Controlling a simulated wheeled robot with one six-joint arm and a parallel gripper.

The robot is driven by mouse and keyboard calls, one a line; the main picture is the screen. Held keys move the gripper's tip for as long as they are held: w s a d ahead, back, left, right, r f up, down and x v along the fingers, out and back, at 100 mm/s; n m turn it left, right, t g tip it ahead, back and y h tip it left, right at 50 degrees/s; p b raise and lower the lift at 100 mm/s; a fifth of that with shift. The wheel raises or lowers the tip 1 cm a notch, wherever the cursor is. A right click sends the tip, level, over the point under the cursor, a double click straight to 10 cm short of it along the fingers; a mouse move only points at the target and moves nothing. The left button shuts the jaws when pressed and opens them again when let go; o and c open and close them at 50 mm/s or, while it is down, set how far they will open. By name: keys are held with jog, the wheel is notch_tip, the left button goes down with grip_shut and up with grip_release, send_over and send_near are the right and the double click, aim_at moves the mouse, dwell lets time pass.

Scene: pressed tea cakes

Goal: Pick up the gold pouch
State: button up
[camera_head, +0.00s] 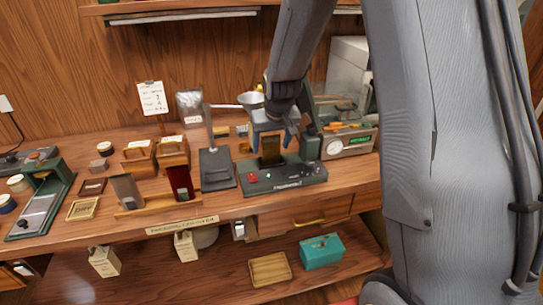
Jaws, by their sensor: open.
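A dark gold pouch (271,152) stands upright at the green sealer-like machine (300,175) on the wooden counter (225,208). My gripper (273,142) is open and points down over the pouch. Its fingers appear on either side of the pouch's upper part, with the pouch top hidden behind the gripper. I cannot tell whether the fingers touch it.
A grey-plated stand (217,168) is close to the left of the machine. Wooden boxes (172,152) stand behind.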

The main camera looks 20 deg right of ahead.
jog(key=shift+c, duration=0.2)
jog(key=c, duration=1.5)
jog(key=shift+o, duration=0.2)
jog(key=shift+r, duration=0.15)
